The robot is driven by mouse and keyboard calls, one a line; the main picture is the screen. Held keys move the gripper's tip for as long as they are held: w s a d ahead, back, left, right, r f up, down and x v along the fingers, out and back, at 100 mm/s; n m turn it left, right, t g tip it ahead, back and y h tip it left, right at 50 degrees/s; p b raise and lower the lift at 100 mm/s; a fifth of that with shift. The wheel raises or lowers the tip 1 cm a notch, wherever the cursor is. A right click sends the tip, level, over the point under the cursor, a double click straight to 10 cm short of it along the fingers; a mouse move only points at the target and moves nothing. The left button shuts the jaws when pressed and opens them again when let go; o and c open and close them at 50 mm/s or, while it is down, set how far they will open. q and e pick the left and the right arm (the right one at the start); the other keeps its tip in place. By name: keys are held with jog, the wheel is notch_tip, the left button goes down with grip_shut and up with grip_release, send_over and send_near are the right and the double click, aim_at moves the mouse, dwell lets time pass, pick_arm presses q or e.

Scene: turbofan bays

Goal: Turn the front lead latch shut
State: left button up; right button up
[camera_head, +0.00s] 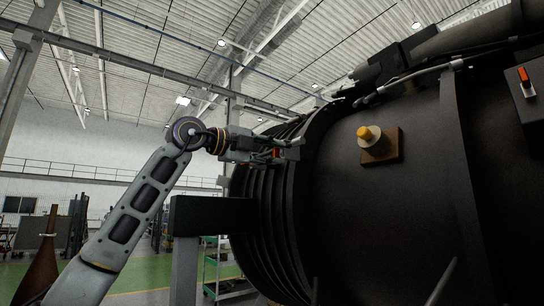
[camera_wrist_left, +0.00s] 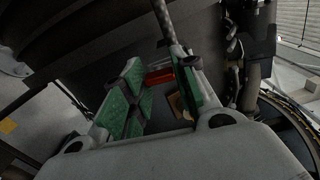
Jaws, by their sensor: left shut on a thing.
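My left gripper (camera_head: 284,150) reaches in from the left to the ribbed front edge of the dark engine casing (camera_head: 400,210). A small orange-red latch handle (camera_head: 276,153) shows at its fingers. In the left wrist view the orange-red latch handle (camera_wrist_left: 160,76) lies at the far end between the green-padded fingers (camera_wrist_left: 155,88), and the gripper is shut on it. The fingers hide part of the latch, so its exact angle cannot be told. A tan-brown piece (camera_wrist_left: 176,105) sits beside the right finger. My right gripper is not in view.
Another orange lever (camera_head: 524,77) sits on a dark box at the upper right. A cable (camera_head: 415,75) runs along the casing top. A dark support beam (camera_head: 212,215) lies below my gripper.

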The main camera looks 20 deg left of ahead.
pick_arm(q)
jog(key=shift+a+n, duration=0.1)
jog(key=shift+n, duration=0.5)
jog(key=shift+s+a+r, duration=0.15)
jog(key=shift+r, duration=0.1)
grip_shut()
jog(key=shift+o, duration=1.5)
grip_release()
jog(key=o, duration=0.7)
jog(key=shift+w+f, duration=0.1)
jog(key=shift+w, duration=0.1)
jog(key=shift+s, duration=0.1)
jog(key=v, duration=1.2)
jog(key=shift+f, duration=0.1)
